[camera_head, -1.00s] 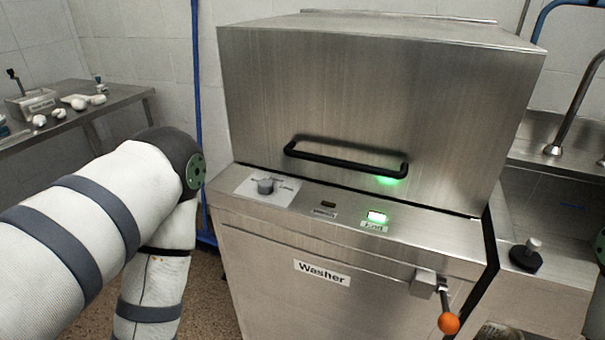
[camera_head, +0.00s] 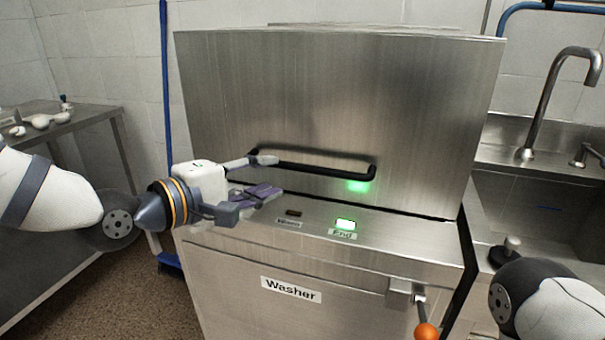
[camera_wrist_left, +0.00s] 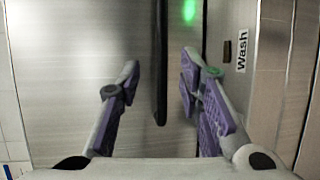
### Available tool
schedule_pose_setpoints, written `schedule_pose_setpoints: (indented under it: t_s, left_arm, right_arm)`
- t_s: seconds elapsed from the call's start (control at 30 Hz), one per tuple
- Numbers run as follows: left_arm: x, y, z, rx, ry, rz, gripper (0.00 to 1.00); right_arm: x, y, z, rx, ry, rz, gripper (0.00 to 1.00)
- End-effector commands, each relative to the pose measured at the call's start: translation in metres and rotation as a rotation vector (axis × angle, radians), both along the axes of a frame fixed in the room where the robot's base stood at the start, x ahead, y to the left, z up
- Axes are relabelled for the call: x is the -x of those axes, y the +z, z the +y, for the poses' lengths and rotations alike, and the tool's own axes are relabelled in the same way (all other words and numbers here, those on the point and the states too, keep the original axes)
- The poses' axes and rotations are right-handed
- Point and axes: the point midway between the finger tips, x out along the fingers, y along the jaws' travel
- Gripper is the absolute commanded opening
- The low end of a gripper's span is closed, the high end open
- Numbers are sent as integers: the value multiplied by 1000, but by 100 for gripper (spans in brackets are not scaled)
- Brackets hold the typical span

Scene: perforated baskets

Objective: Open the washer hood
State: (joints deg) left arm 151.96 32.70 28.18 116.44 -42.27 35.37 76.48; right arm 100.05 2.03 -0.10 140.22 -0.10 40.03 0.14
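The washer hood (camera_head: 340,100) is a large brushed-metal box lid, down on the washer body (camera_head: 350,265). A black bar handle (camera_head: 325,171) runs along its lower front; it also shows in the left wrist view (camera_wrist_left: 161,50). My left gripper (camera_head: 268,176) is open at the handle's left end, one finger above and one below it. In the left wrist view my left gripper (camera_wrist_left: 160,66) has the handle between its spread fingers, with gaps visible on both sides. My right gripper is out of view; only part of my right arm shows at the lower right.
An orange-tipped lever (camera_head: 426,331) hangs at the front right. A sink with a tap (camera_head: 560,95) stands right, a metal table (camera_head: 85,117) left. The dial is hidden behind my left gripper.

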Motion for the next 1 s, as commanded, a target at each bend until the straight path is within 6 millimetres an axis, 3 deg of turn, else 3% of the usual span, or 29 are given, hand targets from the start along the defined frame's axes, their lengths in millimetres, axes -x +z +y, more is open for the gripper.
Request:
schedule_pose_setpoints:
  t_s: [0.2,0.4,0.73,0.77,0.9,1.0]
  left_arm:
    - [-42,-15,-38,-4,-3,3,33]
    - [-68,-20,-60,-4,-1,2,33]
    - [-74,-20,-65,-3,0,3,33]
    - [-74,-20,-65,-3,0,2,31]
    - [-73,-20,-65,-3,0,2,0]
    - [-73,-20,-65,-3,0,2,0]
  right_arm:
    - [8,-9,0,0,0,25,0]
    - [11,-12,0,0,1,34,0]
    - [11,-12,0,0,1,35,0]
    - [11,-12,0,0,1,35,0]
    - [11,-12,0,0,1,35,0]
    - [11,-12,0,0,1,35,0]
